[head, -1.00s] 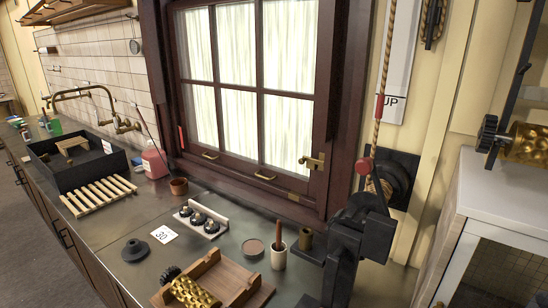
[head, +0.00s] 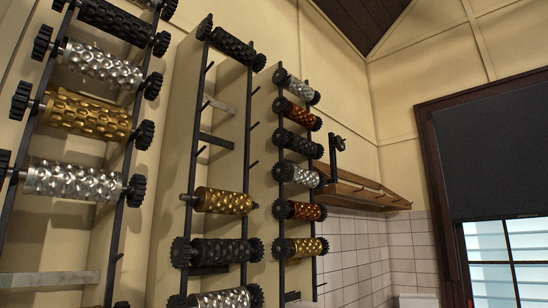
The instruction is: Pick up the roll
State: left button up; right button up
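Textured rolls with black toothed ends hang on wall racks. The left rack holds a black roll (head: 115,20), a silver roll (head: 100,63), a large gold roll (head: 88,115) and a lower silver roll (head: 73,180). The middle rack has a black roll (head: 233,47) at the top and a gold roll (head: 223,201) lower down, with darker and silver rolls below. The right rack holds several smaller rolls, including a copper one (head: 298,114) and a gold one (head: 300,247). I cannot tell which roll is meant. Neither gripper is in view.
The middle rack (head: 247,130) has empty pegs between its upper and lower rolls. A wooden peg shelf (head: 365,193) is on the far wall above white tiles (head: 355,250). A window with a dark blind (head: 490,150) is at the right.

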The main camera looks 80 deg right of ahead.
aim_at(300, 145)
jog(key=z, duration=0.5)
jog(key=k+l+z, duration=0.1)
jog(key=z, duration=0.35)
jog(key=l+z, duration=0.15)
jog(key=z, duration=0.35)
jog(key=l+z, duration=0.1)
jog(key=z, duration=0.4)
jog(key=l+z, duration=0.1)
jog(key=z, duration=0.4)
